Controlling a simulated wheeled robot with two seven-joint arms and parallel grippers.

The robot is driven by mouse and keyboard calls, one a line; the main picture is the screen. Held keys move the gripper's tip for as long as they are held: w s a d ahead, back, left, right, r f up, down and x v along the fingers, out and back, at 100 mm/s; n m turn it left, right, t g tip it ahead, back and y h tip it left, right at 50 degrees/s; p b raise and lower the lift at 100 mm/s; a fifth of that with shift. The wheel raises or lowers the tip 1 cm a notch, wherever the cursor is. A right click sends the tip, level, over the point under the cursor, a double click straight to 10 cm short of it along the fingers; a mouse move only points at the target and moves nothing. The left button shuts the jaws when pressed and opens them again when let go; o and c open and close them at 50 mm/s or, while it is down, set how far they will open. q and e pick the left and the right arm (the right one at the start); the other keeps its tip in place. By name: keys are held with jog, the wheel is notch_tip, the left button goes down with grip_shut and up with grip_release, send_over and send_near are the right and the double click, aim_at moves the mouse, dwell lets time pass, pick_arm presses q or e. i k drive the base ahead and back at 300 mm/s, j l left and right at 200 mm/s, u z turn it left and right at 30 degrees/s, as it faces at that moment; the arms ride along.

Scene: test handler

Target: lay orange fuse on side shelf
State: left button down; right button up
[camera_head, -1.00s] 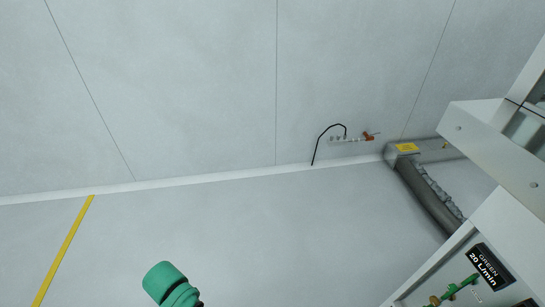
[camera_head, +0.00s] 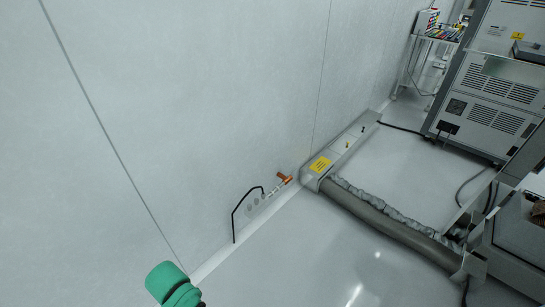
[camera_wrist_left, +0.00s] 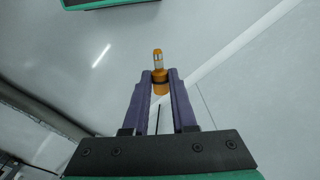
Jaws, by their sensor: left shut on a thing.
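In the left wrist view my left gripper (camera_wrist_left: 159,78) is shut on the orange fuse (camera_wrist_left: 158,60). The fuse is a small orange cylinder with a pale band near its tip. It sticks out beyond the purple fingertips, and part of it shows between them. It appears held clear of any surface, with the floor behind it. A light shelf-like ledge (camera_head: 513,69) with a dark box on it juts from the grey machine at the upper right of the head view. I cannot tell whether this is the side shelf. My right gripper is not in view.
A grey floor duct (camera_head: 345,145) with a yellow label and a dark hose (camera_head: 390,222) lie along the floor. A grey machine (camera_head: 492,90) and a cart (camera_head: 437,36) stand farther back. Cables lie near the machine.

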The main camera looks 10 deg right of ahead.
aim_at(500, 53)
jog(key=i+l+z, duration=0.15)
jog(key=i+z, duration=0.15)
jog(key=z, duration=0.2)
jog(key=i+z, duration=0.25)
jog(key=z, duration=0.25)
jog(key=i+j+z, duration=0.1)
jog(key=i+z, duration=0.2)
jog(key=z, duration=0.2)
jog(key=i+j+z, duration=0.2)
jog(key=z, duration=0.25)
jog(key=i+j+z, duration=0.25)
jog(key=z, duration=0.25)
jog(key=i+j+z, duration=0.15)
jog(key=j+z, duration=0.35)
